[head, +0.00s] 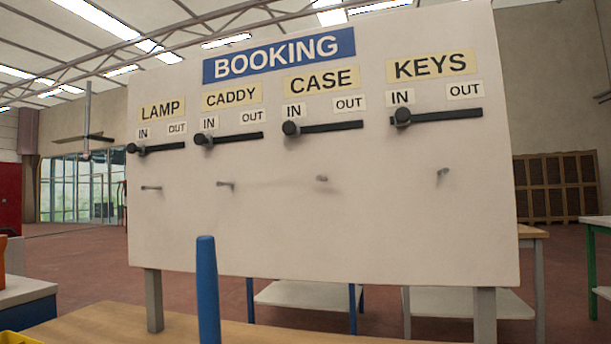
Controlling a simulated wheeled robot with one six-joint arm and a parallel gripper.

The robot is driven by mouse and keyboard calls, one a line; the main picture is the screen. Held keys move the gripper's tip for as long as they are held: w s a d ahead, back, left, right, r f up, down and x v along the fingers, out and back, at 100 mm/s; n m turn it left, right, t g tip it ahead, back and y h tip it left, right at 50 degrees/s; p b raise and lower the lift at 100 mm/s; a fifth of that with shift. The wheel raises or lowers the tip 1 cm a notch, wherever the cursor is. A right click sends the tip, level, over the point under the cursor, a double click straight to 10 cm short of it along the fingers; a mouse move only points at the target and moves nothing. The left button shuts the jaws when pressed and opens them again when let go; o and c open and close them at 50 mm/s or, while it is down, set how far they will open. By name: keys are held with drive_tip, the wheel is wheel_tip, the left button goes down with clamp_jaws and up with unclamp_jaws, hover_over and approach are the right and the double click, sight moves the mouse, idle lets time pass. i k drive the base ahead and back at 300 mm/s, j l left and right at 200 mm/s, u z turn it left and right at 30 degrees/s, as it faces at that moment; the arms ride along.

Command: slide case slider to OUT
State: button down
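The case slider is a dark round knob (289,128) on a black horizontal track (335,127). It sits at the left end of the track, under the IN label (294,110). The OUT label (350,104) is above the right part of the track. The yellow CASE label (321,80) is above both. All are on the white BOOKING board (300,225), which stands upright on legs. My gripper does not show in the head view, so its state is hidden.
The lamp (131,148), caddy (200,139) and keys (402,115) knobs are also at the IN ends. Several small pegs stick out below the tracks. A blue upright rod (207,290) stands in front of the board's lower left. A wooden tabletop (110,325) is below.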

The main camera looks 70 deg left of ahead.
sight(290, 129)
drive_tip(key=u, duration=1.85)
